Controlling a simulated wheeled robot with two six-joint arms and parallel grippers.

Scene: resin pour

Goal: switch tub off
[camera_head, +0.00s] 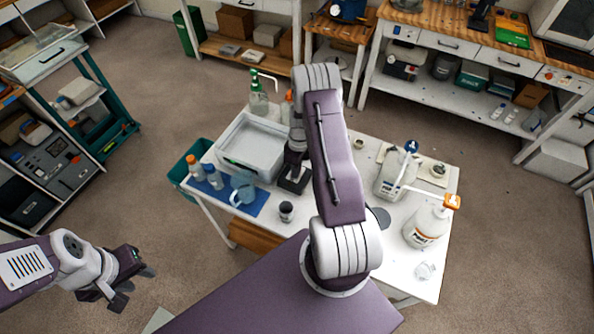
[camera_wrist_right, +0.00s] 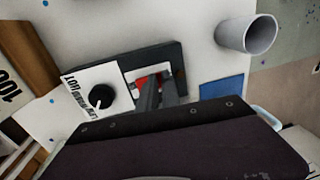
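The tub (camera_head: 236,168) is a white, open-topped rectangular basin on the white table in the head view. In the right wrist view a dark-framed control panel (camera_wrist_right: 175,58) shows a black knob (camera_wrist_right: 101,97), a white label and a red switch (camera_wrist_right: 141,84). My right gripper (camera_wrist_right: 160,80) has its two dark fingers close together over the red switch, partly hiding it; contact cannot be told. In the head view my right gripper (camera_head: 292,182) points down beside the tub's right end. My left gripper (camera_head: 133,286) is open and empty, off the table at lower left.
A blue mat (camera_head: 246,206) holds a pitcher (camera_head: 243,187) and small bottles (camera_head: 195,168). A dark cup (camera_head: 286,211) stands close to my right gripper. Large jugs (camera_head: 427,224) stand on the table's right side.

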